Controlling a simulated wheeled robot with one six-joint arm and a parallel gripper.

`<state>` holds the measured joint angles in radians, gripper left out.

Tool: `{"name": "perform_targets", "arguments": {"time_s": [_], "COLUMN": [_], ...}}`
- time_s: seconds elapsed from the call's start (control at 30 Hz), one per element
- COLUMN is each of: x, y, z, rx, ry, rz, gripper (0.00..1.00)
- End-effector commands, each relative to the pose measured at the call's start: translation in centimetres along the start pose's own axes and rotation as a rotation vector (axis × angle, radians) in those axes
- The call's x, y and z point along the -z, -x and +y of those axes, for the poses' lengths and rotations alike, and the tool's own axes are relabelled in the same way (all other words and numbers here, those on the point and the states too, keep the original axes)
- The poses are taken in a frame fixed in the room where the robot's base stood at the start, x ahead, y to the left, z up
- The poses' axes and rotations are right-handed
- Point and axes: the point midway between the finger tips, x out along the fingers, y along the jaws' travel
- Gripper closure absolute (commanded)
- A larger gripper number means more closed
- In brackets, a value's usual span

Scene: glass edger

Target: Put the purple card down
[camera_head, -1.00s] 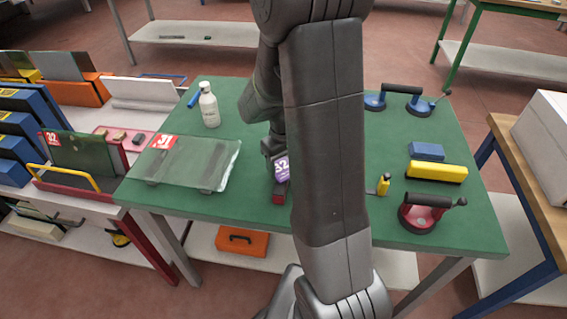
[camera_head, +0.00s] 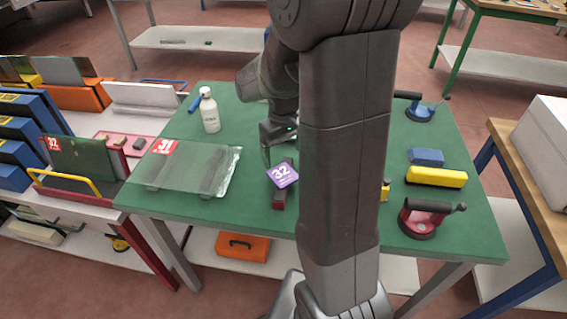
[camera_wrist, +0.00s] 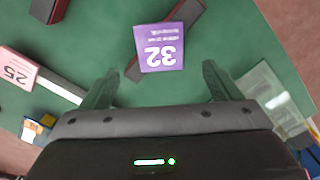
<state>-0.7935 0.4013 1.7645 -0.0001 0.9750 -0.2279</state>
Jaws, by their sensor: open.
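The purple card (camera_head: 282,175) with a white 32 lies across a dark red bar (camera_head: 279,199) on the green table (camera_head: 240,222). In the wrist view the card (camera_wrist: 161,46) is just beyond my fingertips, and the bar (camera_wrist: 187,14) shows at both sides of it. My gripper (camera_head: 268,154) is open and empty, close to the card and apart from it. In the wrist view my gripper's two fingers (camera_wrist: 158,80) are spread wide with bare green surface between them. Whether the card lies quite flat is hard to tell.
A glass sheet (camera_head: 195,168) with a red 31 label lies left of the card, and a white bottle (camera_head: 209,112) stands behind it. A yellow block (camera_head: 436,176), blue block (camera_head: 427,156) and red suction lifter (camera_head: 420,218) are at right. A pink 25 card (camera_wrist: 16,70) shows in the wrist view.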

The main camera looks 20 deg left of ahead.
Motion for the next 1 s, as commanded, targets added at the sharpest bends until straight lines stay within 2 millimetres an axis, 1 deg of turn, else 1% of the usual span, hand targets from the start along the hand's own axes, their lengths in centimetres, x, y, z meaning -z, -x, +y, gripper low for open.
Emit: {"name": "perform_targets", "arguments": {"time_s": [0.03,0.1,0.2,0.3,0.4,0.77,0.87,1.0], "x": [0.1,0.1,0.1,0.0,0.0,0.0,0.0,-0.1], "y": [1.2,2.4,3.8,4.6,4.9,4.8,4.0,1.9], "z": [0.0,0.0,0.0,0.0,0.0,0.0,0.0,0.0], "rx": [-0.001,-0.001,-0.001,0.0,0.0,0.0,0.001,0.001], "ry": [0.0,0.0,0.0,0.0,0.0,0.0,0.0,0.0], "rz": [0.006,0.005,0.002,0.002,0.0,-0.001,-0.003,-0.005], "gripper": [0.16,0.16,0.16,0.16,0.16,0.16,0.16,0.16]}}
